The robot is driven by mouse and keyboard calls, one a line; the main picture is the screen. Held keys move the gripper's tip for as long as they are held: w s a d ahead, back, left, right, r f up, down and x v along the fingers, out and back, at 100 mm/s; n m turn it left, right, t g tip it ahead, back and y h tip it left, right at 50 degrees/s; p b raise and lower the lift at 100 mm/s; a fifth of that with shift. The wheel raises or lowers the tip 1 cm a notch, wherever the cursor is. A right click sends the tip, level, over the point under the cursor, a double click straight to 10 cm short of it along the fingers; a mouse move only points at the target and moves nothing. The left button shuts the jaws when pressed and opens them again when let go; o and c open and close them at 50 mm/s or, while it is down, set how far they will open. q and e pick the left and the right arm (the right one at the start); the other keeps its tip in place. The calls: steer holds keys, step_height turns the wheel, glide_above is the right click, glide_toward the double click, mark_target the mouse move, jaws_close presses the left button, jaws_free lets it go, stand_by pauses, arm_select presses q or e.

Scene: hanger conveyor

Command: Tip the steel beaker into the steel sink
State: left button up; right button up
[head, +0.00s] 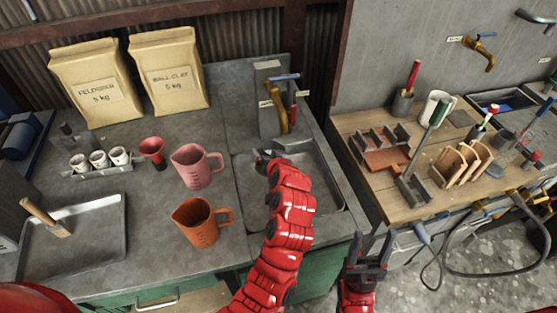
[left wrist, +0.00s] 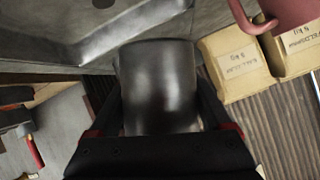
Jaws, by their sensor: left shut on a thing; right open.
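The steel beaker (left wrist: 160,75) is a dark, shiny cylinder in the left wrist view. My left gripper (left wrist: 158,108) is shut on it, one finger on each side. In the head view my red left arm reaches over the steel sink (head: 325,178), and its wrist end hides most of the gripper and beaker. The beaker's tilt and contents cannot be told. Grey metal of the sink area fills the upper left of the left wrist view. My right gripper (head: 367,256) is open and empty, low at the right of the sink.
A brass tap (head: 279,115) stands behind the sink. A pink jug (head: 196,168), an orange jug (head: 199,223) and a red funnel (head: 152,149) stand left of it. A wooden bench (head: 365,123) with tools is at the right.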

arm_select(q)
steer(key=shift+r, duration=0.15)
steer(key=shift+s+r+p, duration=0.1)
steer(key=shift+s+p, duration=0.05)
steer(key=shift+p, duration=0.35)
steer(key=shift+m, duration=0.3)
steer(key=shift+s, duration=0.15)
steer(key=shift+a+y, duration=0.1)
steer(key=shift+y, duration=0.2)
steer(key=shift+a+r+g+p, duration=0.15)
steer(key=shift+g+p, duration=0.25)
steer(key=shift+p, duration=0.2)
steer(key=shift+m, duration=0.3)
steer(key=shift+y+p, duration=0.3)
steer(key=shift+y, duration=0.1)
steer(key=shift+s+a+m+g, duration=0.1)
steer(key=shift+m+g, duration=0.2)
steer(key=shift+m, duration=0.1)
